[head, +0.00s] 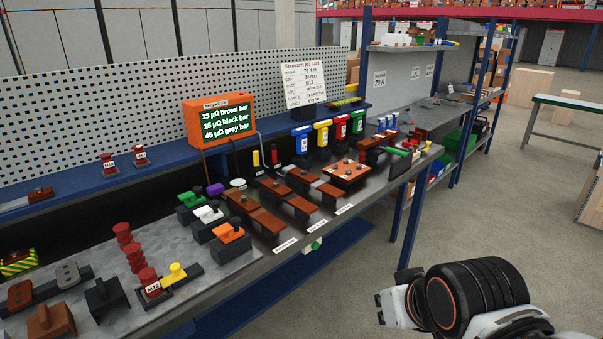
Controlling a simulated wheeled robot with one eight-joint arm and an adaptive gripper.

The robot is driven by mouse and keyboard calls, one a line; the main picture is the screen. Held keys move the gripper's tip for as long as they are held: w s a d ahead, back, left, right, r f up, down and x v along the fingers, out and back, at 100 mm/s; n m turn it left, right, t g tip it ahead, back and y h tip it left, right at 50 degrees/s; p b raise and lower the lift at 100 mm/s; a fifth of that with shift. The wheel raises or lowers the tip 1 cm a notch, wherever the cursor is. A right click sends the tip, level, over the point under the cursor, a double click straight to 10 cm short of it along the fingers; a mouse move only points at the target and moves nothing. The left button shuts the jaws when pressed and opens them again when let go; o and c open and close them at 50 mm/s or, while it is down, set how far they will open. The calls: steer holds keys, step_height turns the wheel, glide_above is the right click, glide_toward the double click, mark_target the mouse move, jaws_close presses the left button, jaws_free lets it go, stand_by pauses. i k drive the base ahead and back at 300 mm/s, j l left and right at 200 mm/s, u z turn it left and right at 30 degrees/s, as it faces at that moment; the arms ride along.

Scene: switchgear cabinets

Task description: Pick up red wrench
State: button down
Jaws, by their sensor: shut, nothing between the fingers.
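The red wrench (341,127) appears as a red T-shaped tool with a pale label, upright in a row at the back of the workbench. A yellow one (322,133) stands to its left and a green one (358,123) to its right, with a blue one (302,139) at the left end. My gripper (384,309) is at the lower right, in front of the bench over the floor, well apart from the red wrench. It is shut and empty, seen small and from the side.
The workbench (208,277) carries brown bars, black blocks and red insulators (131,252). An orange display box (219,121) and a white job card (304,86) stand behind. A green-handled tool (398,151) lies near the right end.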

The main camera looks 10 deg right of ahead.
mark_target(339, 121)
steer(key=u, duration=0.45)
steer(key=i+l+u, duration=0.5)
steer(key=l+u, duration=0.25)
steer(key=l, duration=0.15)
steer(key=i+l+u, duration=0.25)
steer(key=l, duration=0.15)
steer(key=k+j, duration=0.05)
steer(key=k, duration=0.05)
